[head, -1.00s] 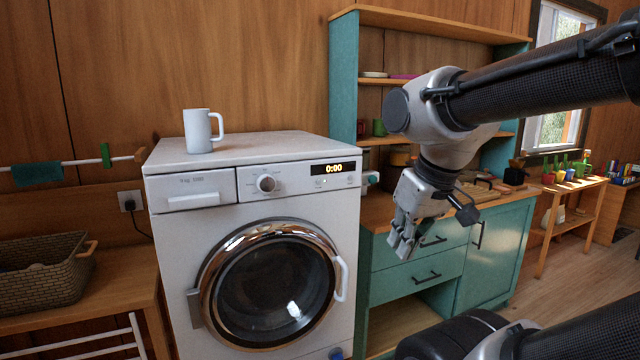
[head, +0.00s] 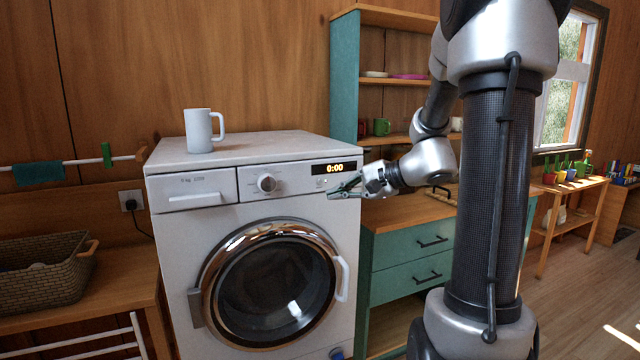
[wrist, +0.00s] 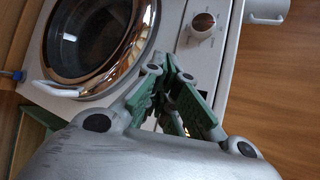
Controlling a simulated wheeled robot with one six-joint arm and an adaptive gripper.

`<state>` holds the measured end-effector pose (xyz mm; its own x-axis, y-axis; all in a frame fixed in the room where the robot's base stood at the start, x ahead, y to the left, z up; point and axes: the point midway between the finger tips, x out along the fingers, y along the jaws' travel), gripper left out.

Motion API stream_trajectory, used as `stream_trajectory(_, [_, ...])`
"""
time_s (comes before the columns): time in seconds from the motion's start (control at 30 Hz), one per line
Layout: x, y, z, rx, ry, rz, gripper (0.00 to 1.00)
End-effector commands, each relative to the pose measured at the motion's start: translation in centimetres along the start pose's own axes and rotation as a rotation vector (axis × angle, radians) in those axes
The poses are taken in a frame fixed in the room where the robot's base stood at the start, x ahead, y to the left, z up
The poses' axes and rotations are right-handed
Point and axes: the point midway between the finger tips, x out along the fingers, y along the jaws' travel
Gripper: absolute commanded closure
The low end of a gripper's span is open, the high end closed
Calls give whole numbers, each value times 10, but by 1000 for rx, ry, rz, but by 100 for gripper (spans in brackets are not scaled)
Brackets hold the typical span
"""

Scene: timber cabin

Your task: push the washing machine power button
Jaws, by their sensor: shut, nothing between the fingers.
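The white washing machine (head: 170,260) stands at the left centre of the head view, with a round dial (head: 266,183) and a lit display (head: 334,168) reading 0:00 on its upper front panel. My gripper (head: 332,192) is shut and empty, just in front of the panel's right end, below the display. In the wrist view my gripper (wrist: 178,112) points at the panel, and the dial (wrist: 203,22) shows beyond it. The power button cannot be made out; the fingers cover part of the panel's right end. I cannot tell whether the fingertips touch the panel.
A white mug (head: 199,130) stands on the machine. A wicker basket (head: 45,285) sits on a wooden bench at left. A teal cabinet (head: 400,265) with shelves stands close to the machine's right. The round door's white handle (head: 341,278) sticks out below my gripper.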

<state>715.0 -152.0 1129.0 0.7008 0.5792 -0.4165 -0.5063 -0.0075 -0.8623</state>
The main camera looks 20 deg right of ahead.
Motion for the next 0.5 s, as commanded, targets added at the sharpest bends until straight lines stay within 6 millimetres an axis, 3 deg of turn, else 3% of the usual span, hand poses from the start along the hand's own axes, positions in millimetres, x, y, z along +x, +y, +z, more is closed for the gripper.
stream_trajectory(0.27, [4,-3,-3,-1,-1,2,100])
stream_trajectory(0.5, [26,-18,-18,-2,-2,4,100])
